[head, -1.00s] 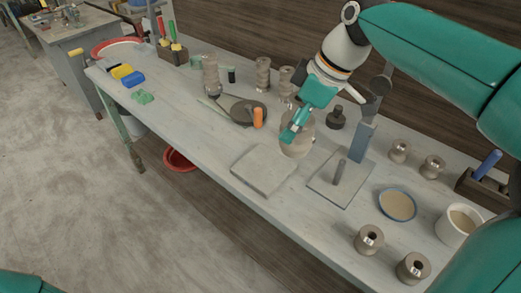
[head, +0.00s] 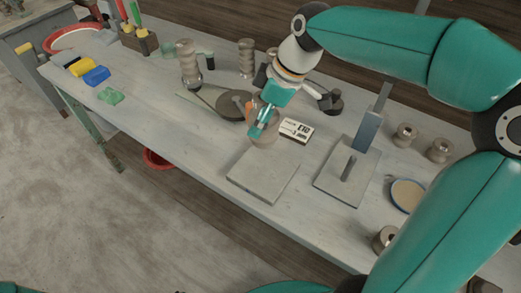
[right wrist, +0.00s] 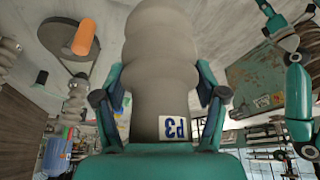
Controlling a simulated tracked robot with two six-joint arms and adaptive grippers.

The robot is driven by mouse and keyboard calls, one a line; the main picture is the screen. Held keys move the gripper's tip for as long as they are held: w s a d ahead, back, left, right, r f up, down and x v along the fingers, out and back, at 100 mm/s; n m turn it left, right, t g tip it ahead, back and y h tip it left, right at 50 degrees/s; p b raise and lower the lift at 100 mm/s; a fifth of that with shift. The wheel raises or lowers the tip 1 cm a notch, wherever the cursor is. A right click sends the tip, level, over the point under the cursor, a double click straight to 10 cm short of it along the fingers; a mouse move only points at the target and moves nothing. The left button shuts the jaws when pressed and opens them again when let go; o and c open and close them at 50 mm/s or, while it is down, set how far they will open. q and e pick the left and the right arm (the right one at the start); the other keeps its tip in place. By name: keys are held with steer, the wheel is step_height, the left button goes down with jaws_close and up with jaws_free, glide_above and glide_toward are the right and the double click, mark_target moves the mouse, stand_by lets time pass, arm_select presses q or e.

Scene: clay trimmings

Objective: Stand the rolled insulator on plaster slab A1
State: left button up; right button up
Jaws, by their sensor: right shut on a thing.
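My right gripper (head: 262,124) is shut on the rolled insulator (head: 266,138), a grey-brown ribbed clay piece. In the right wrist view the insulator (right wrist: 164,65) stands large between the fingers, with a white P3 label on its near end. In the head view it is partly hidden by the gripper, by the far edge of a pale square slab (head: 263,178). I cannot tell its exact height above the bench. The slab's top is bare and no A1 marking is readable. My left gripper is not seen.
A white card with black print (head: 297,130) lies right of the gripper. A plate with an upright post (head: 345,178) stands right of the slab. A dark disc (head: 235,106) with an orange cylinder beside it is to the left. Several spools and insulators stand around the bench.

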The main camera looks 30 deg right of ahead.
step_height(320, 180, down, 12)
steer(key=shift+r, duration=0.15)
stand_by(0.3)
steer(key=o, duration=1.7)
steer(key=v, duration=1.2)
